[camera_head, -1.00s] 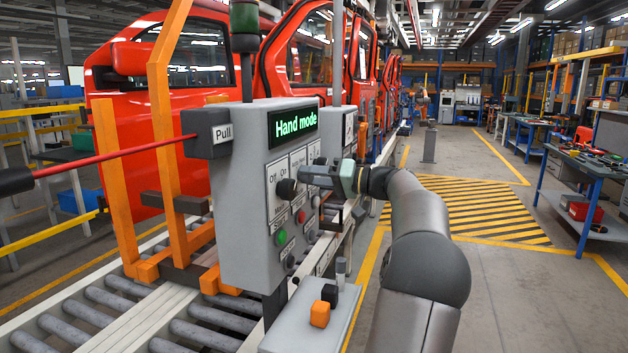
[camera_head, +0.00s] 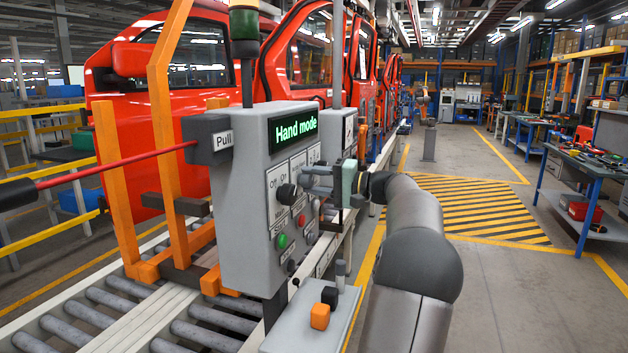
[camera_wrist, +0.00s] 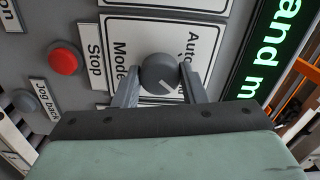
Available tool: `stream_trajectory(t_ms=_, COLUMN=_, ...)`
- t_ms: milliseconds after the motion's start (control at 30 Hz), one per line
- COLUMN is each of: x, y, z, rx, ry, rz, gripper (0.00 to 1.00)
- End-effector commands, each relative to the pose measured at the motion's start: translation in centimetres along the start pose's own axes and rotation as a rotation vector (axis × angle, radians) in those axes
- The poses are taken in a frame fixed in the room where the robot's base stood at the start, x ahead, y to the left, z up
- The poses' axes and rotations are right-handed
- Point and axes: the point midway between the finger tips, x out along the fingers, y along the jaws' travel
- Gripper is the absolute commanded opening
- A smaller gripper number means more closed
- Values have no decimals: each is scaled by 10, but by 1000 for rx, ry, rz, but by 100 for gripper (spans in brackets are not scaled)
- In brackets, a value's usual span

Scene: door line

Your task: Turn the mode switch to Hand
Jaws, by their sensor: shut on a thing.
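The mode switch (camera_wrist: 160,72) is a round dark knob on a white plate marked Auto and Mode. My gripper (camera_wrist: 158,78) has a finger on either side of the knob and is shut on it. The white pointer line on the knob slants toward the lower right of the wrist view, away from Auto; the label on that side is hidden by a finger. In the head view my gripper (camera_head: 306,179) reaches the grey control box (camera_head: 240,215) from the right and largely covers the switch. The lit green display (camera_head: 294,130) reads Hand mode.
The black Off/On knob (camera_head: 287,193) sits close left of my gripper. A red Stop button (camera_wrist: 62,60) and a grey Jog back button (camera_wrist: 24,101) are nearby. A green button (camera_head: 282,240) sits lower.

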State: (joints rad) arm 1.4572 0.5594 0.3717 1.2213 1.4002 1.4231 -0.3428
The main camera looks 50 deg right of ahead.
Motion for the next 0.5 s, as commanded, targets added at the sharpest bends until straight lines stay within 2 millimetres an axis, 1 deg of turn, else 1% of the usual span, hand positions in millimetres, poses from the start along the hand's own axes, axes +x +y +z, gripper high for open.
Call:
stream_trajectory(t_ms=400, x=0, y=0, z=0, rx=8, ry=0, rz=0, gripper=15)
stream_trajectory(t_ms=433, x=0, y=0, z=0, rx=8, ry=0, rz=0, gripper=43)
stream_trajectory(t_ms=500, x=0, y=0, z=0, rx=8, ry=0, rz=0, gripper=59)
